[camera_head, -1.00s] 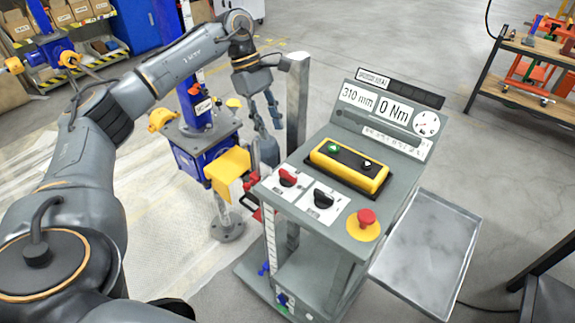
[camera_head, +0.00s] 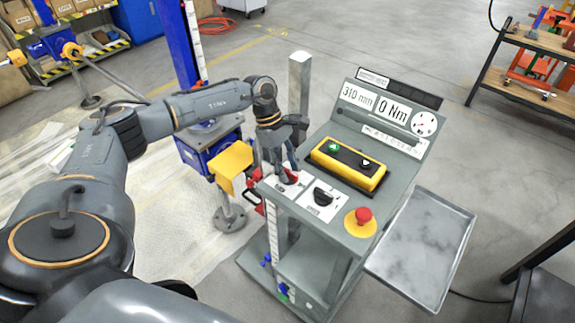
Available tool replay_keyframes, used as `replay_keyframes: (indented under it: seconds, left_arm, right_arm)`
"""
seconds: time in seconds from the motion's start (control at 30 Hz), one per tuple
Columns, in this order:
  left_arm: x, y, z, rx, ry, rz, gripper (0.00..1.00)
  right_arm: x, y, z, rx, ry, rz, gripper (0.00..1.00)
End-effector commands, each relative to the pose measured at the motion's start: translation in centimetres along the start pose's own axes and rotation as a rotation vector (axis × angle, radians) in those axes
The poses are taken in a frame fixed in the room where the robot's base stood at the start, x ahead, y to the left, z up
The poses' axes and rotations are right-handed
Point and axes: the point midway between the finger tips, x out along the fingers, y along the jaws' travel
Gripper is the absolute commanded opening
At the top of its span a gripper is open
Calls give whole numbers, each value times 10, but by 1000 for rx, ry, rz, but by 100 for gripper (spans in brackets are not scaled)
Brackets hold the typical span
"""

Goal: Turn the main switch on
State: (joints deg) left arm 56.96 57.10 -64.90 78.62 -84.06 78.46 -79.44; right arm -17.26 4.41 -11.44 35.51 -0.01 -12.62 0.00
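A grey control stand carries a sloped panel (camera_head: 337,213) with two rotary switches. The left switch, which showed a red knob a second ago, is mostly hidden; part of its white plate (camera_head: 289,189) shows. My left gripper (camera_head: 279,177) points down over this switch, with its fingertips at or just above the knob. I cannot tell whether they touch it or how far apart they are. The black rotary switch (camera_head: 323,196) sits just right of it on its own white plate. My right gripper is out of view.
A red mushroom button (camera_head: 363,215) on a yellow disc and a yellow box with buttons (camera_head: 348,165) are close by. A display board (camera_head: 382,112) reads 310 mm and 0 Nm. A grey post (camera_head: 299,88) stands behind my gripper; a metal tray (camera_head: 421,248) juts out right.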

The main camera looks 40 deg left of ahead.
Motion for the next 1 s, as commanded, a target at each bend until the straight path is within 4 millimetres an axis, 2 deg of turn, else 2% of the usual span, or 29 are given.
replay_keyframes:
  seconds: [0.07, 0.23, 0.27, 0.67, 1.0]
  left_arm:
    - [0, 0, 0, 0, 0, 0, 36]
    - [0, 0, 0, -1, 0, 0, 1]
    - [0, 0, 0, -1, 0, 0, 0]
    - [0, 0, -1, -37, 1, 15, 0]
    - [2, -2, -1, -240, 0, 102, 0]
  right_arm:
    - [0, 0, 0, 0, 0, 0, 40]
    - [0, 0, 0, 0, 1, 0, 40]
    - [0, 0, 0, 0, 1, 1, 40]
    - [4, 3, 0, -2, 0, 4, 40]
    - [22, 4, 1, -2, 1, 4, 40]
